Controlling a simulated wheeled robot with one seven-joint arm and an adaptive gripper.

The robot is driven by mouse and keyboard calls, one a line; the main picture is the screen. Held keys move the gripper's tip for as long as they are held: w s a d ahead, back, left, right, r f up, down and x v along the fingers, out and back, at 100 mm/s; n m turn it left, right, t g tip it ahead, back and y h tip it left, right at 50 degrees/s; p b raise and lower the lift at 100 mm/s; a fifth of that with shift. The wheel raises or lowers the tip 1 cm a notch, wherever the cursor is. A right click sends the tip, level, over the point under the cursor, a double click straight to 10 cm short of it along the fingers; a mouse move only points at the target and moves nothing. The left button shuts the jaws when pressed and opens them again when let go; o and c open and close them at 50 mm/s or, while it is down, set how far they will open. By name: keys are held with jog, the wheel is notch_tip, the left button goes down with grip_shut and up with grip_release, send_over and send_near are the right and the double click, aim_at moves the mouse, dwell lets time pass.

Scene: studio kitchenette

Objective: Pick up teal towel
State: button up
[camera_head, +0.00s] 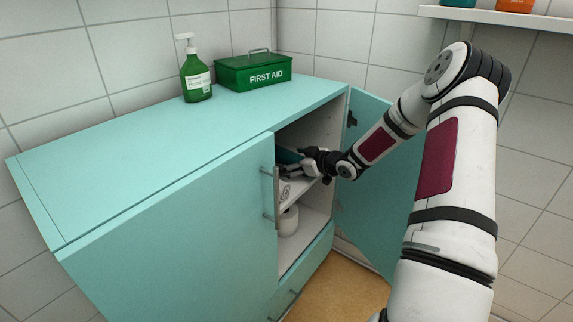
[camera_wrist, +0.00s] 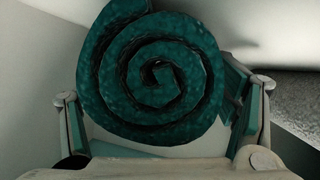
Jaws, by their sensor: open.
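The teal towel (camera_wrist: 150,75) is rolled up, with its spiral end facing the wrist camera. It fills the upper middle of the wrist view. A small teal patch in the cabinet opening in the head view (camera_head: 287,156) appears to be the same towel, mostly hidden. My gripper (camera_head: 287,169) reaches through the open cabinet door to the upper shelf. In the wrist view my gripper (camera_wrist: 160,118) is open, with one finger on each side of the towel's lower part. I cannot tell whether either finger touches it.
A whitish roll (camera_head: 284,191) lies near the shelf front, and a white roll (camera_head: 288,222) stands below. A green bottle (camera_head: 197,84) and first aid box (camera_head: 254,72) stand on top.

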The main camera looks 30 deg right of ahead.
jog(key=shift+w+f, duration=0.1)
jog(key=shift+w, duration=0.2)
jog(key=shift+c, duration=0.5)
jog(key=c, duration=1.2)
